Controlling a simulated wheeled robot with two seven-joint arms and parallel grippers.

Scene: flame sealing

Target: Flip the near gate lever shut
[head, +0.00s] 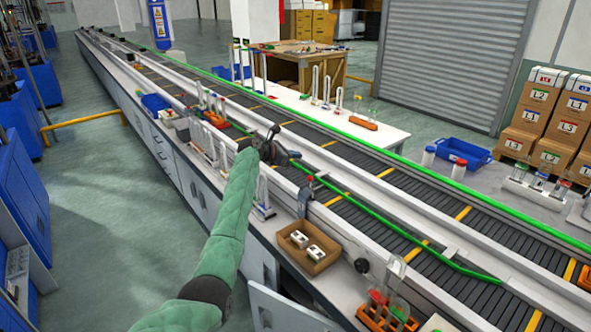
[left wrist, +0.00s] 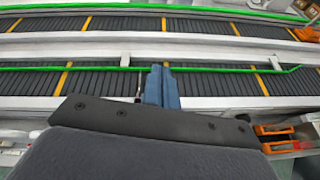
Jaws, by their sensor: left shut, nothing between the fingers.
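A small upright lever with a red-tipped knob (head: 309,181) stands at the near edge of the conveyor, in the middle of the head view. It looks like the near gate lever, but it is small and its exact position is hard to read. My left gripper (head: 287,155) is above and left of it in the picture, apart from it, over the conveyor's near rail. In the left wrist view the blue fingers (left wrist: 162,86) are together and empty, in front of the green guide rail (left wrist: 210,69). The lever is not clear in that view. My right gripper is not in view.
A brown box with white pieces (head: 292,258) sits on the near ledge below the lever. A black round knob (head: 362,265) and an orange rack (head: 378,318) are further right. Glassware racks line the ledge to the left. The conveyor belt (head: 345,213) is largely clear.

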